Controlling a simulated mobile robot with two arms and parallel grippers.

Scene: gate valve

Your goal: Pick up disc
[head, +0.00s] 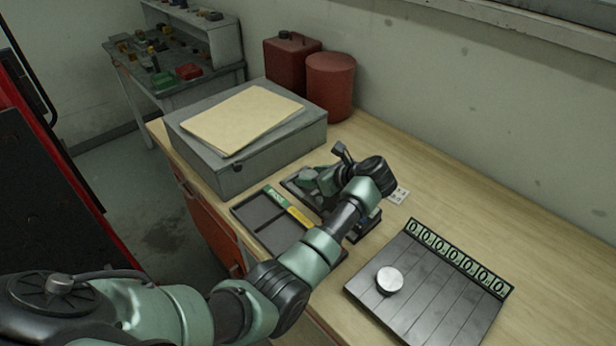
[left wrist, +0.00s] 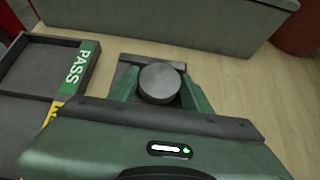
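A dark grey round disc (left wrist: 160,83) shows in the left wrist view, just ahead of my gripper's palm. My left gripper (left wrist: 160,90) has a green finger on each side of the disc, seen close to its edges. I cannot tell whether the fingers press on it. A black bar-like part lies just beyond the disc. In the head view my left gripper (head: 322,180) is low over the bench, partly hidden by my wrist, and the disc between its fingers cannot be made out. A second, pale metal disc (head: 389,281) rests on a slatted dark board (head: 430,300). My right gripper is not in view.
A dark divided tray (head: 262,222) with a green PASS label (left wrist: 80,66) and a yellow label is left of my gripper. A grey box (head: 240,165) with a folder stands behind. Red containers (head: 330,85) are at the back.

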